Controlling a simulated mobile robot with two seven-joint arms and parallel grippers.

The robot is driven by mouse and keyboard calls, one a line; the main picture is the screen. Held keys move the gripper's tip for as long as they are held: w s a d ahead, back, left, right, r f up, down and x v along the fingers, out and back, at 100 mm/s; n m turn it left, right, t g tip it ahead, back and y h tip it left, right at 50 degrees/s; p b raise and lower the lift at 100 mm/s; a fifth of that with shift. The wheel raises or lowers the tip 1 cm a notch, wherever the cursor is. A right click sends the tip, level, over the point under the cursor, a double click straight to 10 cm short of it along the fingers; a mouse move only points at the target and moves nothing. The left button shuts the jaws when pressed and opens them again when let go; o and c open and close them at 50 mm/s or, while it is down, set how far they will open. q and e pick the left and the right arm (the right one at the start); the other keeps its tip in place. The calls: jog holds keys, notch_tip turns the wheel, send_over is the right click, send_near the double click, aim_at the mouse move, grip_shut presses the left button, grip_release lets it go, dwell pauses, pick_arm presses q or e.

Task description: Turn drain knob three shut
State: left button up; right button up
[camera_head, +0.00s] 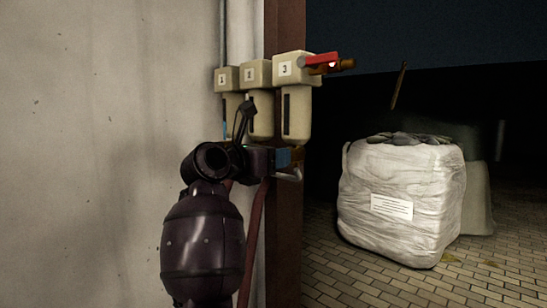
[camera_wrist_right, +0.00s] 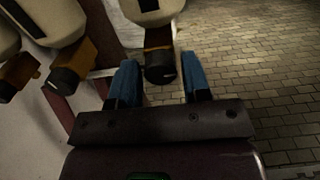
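Filter unit three (camera_head: 293,68), beige with a "3" label, hangs rightmost of three on the wall post. Its bowl (camera_head: 297,120) points down. In the right wrist view, its drain knob (camera_wrist_right: 160,70), black under a brass collar, hangs below the bowl. My right gripper (camera_wrist_right: 160,85) has its blue fingers on either side of this knob, with narrow gaps visible, so it is open around it. In the head view the right gripper (camera_head: 288,160) is just below the bowl, and the knob is mostly hidden there. My left gripper is not in view.
Units one (camera_head: 226,78) and two (camera_head: 256,73) stand close on the left; their knobs (camera_wrist_right: 69,77) show in the wrist view. A red-handled valve (camera_head: 322,60) sticks out right of unit three. A wrapped white bag (camera_head: 400,195) stands on the paved floor; free space lies right of the post.

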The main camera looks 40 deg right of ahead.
aim_at(285, 62)
jog(key=c, duration=0.6)
jog(key=shift+r+p, duration=0.3)
jog(key=shift+p, duration=0.15)
jog(key=shift+f+n+p, duration=0.3)
jog(key=shift+n+p, duration=1.05)
jog(key=shift+n, duration=0.05)
jog(key=o, duration=0.9)
jog(key=shift+o, duration=0.2)
notch_tip(285, 62, up, 10)
jog(key=shift+s+f+p, duration=0.1)
jog(key=shift+f+p, duration=0.15)
jog(key=shift+p, duration=0.85)
notch_tip(285, 62, up, 10)
jog(key=shift+f+p, duration=0.1)
jog(key=shift+p, duration=0.8)
jog(key=shift+r, duration=0.3)
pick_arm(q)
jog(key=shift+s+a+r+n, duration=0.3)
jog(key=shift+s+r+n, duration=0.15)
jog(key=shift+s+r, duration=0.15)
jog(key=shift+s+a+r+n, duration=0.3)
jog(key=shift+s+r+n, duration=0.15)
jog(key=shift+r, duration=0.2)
